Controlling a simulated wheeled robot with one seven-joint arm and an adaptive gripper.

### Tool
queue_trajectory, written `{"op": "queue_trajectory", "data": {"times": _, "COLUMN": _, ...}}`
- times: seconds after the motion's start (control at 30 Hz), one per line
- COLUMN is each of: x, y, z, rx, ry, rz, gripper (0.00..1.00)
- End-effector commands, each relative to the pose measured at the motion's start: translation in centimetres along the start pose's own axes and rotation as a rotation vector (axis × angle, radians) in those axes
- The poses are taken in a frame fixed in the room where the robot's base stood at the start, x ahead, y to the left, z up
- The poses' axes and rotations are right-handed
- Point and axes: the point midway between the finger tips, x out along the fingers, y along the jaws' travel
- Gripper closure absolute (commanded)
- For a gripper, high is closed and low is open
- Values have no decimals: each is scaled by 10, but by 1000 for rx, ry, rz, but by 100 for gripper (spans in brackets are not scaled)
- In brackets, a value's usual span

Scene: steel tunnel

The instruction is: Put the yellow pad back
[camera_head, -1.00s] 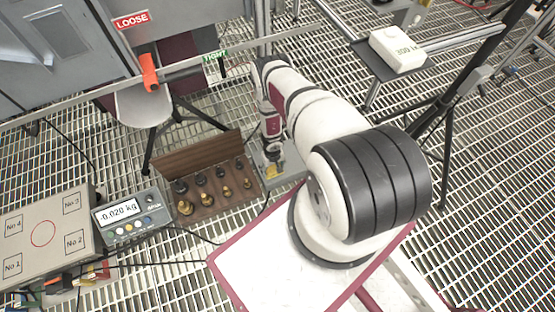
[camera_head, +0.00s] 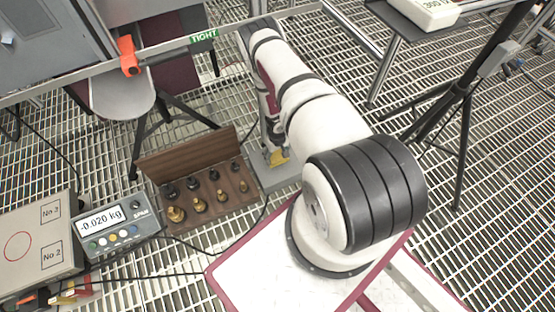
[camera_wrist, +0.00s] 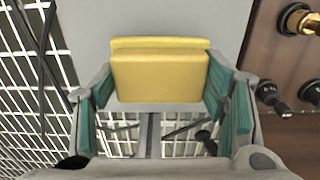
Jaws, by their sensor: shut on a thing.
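The yellow pad (camera_wrist: 160,76) sits between the teal-lined fingers of my gripper (camera_wrist: 160,88) in the wrist view. The fingers are shut on its left and right sides. A second yellow edge shows just above its front face. In the head view the yellow pad (camera_head: 278,157) is a small patch at the lower end of my gripper (camera_head: 273,142), low over or on a grey plate (camera_head: 279,178). I cannot tell whether the pad touches the plate. A plain grey surface lies beyond the pad in the wrist view.
A wooden weight box (camera_head: 208,208) with several brass and black weights stands close left of the gripper. A scale display (camera_head: 112,222) reads -0.020 kg beside its platform (camera_head: 30,250). Black cables cross the grating. A tripod (camera_head: 458,110) stands at right.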

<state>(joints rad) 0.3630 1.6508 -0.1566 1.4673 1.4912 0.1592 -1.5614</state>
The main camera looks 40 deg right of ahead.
Motion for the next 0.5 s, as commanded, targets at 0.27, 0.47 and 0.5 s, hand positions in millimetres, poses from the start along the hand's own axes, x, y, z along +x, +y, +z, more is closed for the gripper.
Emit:
{"op": "queue_trajectory", "data": {"times": 0.27, "x": 17, "y": 7, "z": -6, "rx": 0, "ry": -6, "rz": 0, "gripper": 56}}
{"op": "queue_trajectory", "data": {"times": 0.47, "x": 35, "y": 7, "z": -7, "rx": 0, "ry": -4, "rz": 0, "gripper": 56}}
{"op": "queue_trajectory", "data": {"times": 0.5, "x": 36, "y": 7, "z": -7, "rx": 1, "ry": -4, "rz": 0, "gripper": 56}}
